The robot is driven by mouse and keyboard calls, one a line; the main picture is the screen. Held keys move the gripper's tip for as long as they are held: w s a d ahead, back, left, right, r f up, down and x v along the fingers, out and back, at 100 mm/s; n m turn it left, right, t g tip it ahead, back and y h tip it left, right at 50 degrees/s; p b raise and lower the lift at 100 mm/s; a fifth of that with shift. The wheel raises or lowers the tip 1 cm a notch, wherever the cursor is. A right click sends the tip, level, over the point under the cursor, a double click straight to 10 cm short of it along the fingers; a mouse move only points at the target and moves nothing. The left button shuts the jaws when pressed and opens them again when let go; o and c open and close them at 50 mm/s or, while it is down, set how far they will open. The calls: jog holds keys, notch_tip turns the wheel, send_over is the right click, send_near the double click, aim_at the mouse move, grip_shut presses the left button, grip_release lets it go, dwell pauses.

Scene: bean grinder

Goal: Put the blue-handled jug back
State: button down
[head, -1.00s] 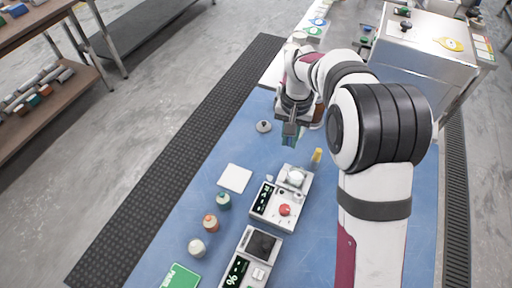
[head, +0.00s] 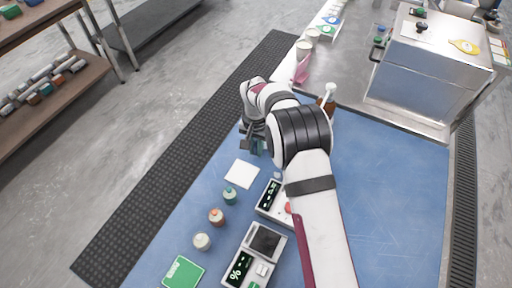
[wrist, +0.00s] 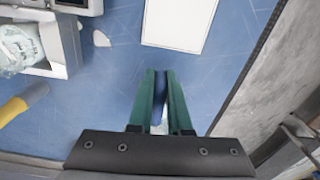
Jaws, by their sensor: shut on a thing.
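My gripper (head: 254,150) is low over the blue table's left edge, just beyond a white square pad (head: 242,174). In the wrist view its two green fingers (wrist: 159,100) are closed on a narrow dark-blue piece (wrist: 159,84), which looks like the jug's blue handle. The jug's body is mostly hidden behind the gripper; only a small pale patch shows between the finger bases. In the head view the jug cannot be made out. I cannot tell whether it touches the table.
The white pad (wrist: 180,22) lies ahead of the fingers. A white device (wrist: 40,48) and a yellow-handled thing (wrist: 20,104) are at left. Three small capped jars, one teal (head: 230,196), stand nearer in the head view. A brown pump bottle (head: 328,101) stands behind my arm. The table's right side is clear.

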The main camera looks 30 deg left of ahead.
jog(key=c, duration=0.9)
grip_release()
jog(key=shift+o, duration=0.2)
notch_tip(320, 180, up, 12)
jog(key=shift+s+r, duration=0.1)
jog(key=shift+r, duration=0.05)
jog(key=s+d+r+m, duration=0.1)
jog(key=s+d+r, duration=0.25)
jog(key=d, duration=0.35)
jog(key=s+d+r+m, duration=0.1)
jog(key=s+d+r, duration=0.1)
jog(key=d+r, duration=0.3)
jog(key=s+d+r+m, duration=0.1)
jog(key=s+d+r, duration=0.15)
jog(key=d, duration=0.55)
jog(key=s+d+f+m+y, duration=0.1)
jog(key=s+d, duration=0.3)
jog(key=s, duration=0.5)
jog(key=s+d+f+m, duration=0.2)
jog(key=s+d, duration=0.3)
jog(key=s, duration=0.5)
jog(key=shift+f+m+y, duration=0.2)
jog(key=shift+m+y, duration=0.1)
jog(key=shift+y, duration=0.1)
